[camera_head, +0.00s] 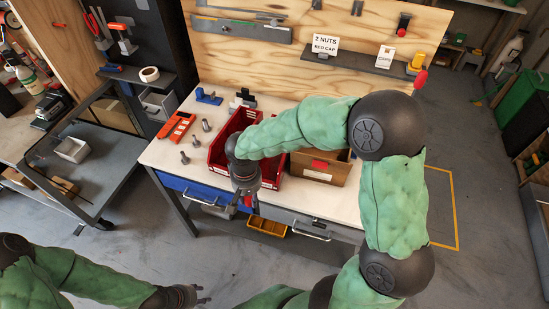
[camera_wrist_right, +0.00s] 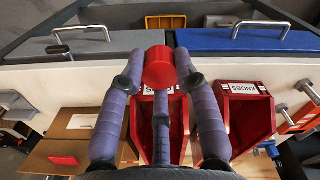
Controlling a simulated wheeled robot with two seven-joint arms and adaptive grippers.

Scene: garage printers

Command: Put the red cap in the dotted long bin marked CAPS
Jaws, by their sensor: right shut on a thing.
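My right gripper (camera_head: 247,198) is shut on the red cap (camera_wrist_right: 159,68) and holds it near the table's front edge. The cap also shows in the head view (camera_head: 248,201). Two long red bins stand on the table behind the gripper: one (camera_head: 217,150) at left, one (camera_head: 270,182) partly hidden by my arm. In the right wrist view, the right-hand red bin (camera_wrist_right: 248,115) has a label reading KNOBS; the other bin's label (camera_wrist_right: 160,89) is partly covered by fingers. I cannot make out dots or a CAPS label on either. My left gripper (camera_head: 193,295) is open and empty, low in front of the table.
A cardboard box (camera_head: 320,172) with a red label stands right of the bins. Bolts (camera_head: 196,142) and an orange tool (camera_head: 176,127) lie left. Shelf cards read "2 NUTS RED CAP" (camera_head: 325,45) and "CAPS" (camera_head: 385,57). A yellow bin (camera_head: 268,227) sits below the tabletop.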

